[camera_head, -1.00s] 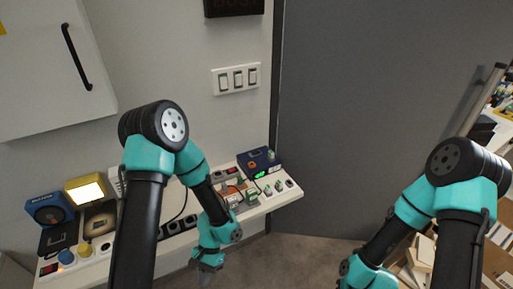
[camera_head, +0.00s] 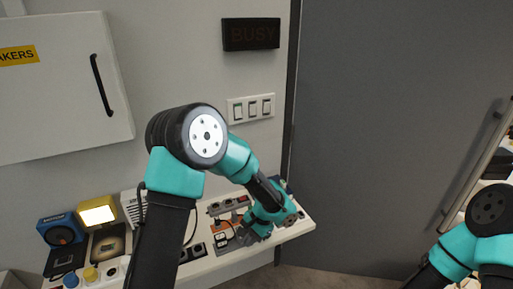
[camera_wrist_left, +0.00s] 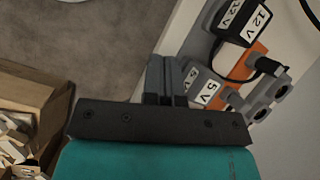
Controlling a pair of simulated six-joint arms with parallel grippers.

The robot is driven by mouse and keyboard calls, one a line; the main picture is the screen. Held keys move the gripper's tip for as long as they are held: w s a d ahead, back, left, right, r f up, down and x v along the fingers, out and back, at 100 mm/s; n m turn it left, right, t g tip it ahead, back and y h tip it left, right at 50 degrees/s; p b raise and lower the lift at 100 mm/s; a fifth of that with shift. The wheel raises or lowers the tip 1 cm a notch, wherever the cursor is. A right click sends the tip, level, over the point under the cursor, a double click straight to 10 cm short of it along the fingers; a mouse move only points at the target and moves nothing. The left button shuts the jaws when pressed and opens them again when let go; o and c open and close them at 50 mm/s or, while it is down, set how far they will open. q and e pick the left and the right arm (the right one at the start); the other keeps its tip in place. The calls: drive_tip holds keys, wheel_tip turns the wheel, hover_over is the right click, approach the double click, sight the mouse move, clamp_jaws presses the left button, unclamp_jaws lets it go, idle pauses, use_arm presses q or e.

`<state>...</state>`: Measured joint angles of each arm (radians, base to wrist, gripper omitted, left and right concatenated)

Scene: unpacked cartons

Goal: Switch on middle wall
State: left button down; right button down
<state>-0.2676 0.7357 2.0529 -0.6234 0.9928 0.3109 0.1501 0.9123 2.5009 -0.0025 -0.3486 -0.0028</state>
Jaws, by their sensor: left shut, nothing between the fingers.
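The wall switch panel (camera_head: 251,107) is a white plate with three rocker switches side by side on the wall, left of the grey door. The middle switch (camera_head: 252,108) sits between the other two. My left arm reaches over the bench, below the panel and apart from it. Its gripper shows in the left wrist view (camera_wrist_left: 165,80), shut and empty, beside the bench edge. In the head view the fingertips are hidden behind the wrist. Part of my right arm shows at the lower right; its gripper is out of view.
A white bench (camera_head: 298,229) holds power sockets, adapters (camera_wrist_left: 247,22), a lit yellow lamp (camera_head: 97,214) and a blue device (camera_head: 58,230). A dark BUSY sign (camera_head: 250,34) hangs above the panel. A white cabinet (camera_head: 60,85) is at left. An open carton (camera_wrist_left: 25,95) stands on the floor.

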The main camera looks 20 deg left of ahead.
use_arm(q)
drive_tip(key=w+r+m+t+y, duration=0.1)
drive_tip(key=w+r+t, duration=0.3)
drive_tip(key=w+r, duration=0.3)
drive_tip(key=w+d+r+m+t+y, duration=0.1)
drive_tip(key=w+r+t, duration=0.4)
drive_tip(key=r, duration=1.3)
drive_tip(key=w+d+r+m+t+y, duration=0.1)
drive_tip(key=w+r+t+y, duration=0.2)
drive_tip(key=w+r, duration=0.5)
wheel_tip(320, 180, up, 5)
drive_tip(key=shift+w+r+m+t, duration=0.1)
drive_tip(key=shift+w+m+t, duration=0.25)
drive_tip(key=shift+t, duration=0.35)
approach(254, 107)
wheel_tip(254, 107, down, 4)
drive_tip(key=w+a, duration=0.2)
drive_tip(key=shift+w+a+r, duration=0.15)
drive_tip(key=shift+w+a, duration=0.3)
drive_tip(key=shift+w, duration=0.15)
drive_tip(key=shift+w+a+r, duration=0.15)
drive_tip(key=shift+w+a, duration=0.35)
drive_tip(key=shift+w, duration=0.1)
drive_tip(key=shift+w+a+r, duration=0.1)
drive_tip(key=shift+w+a, duration=0.1)
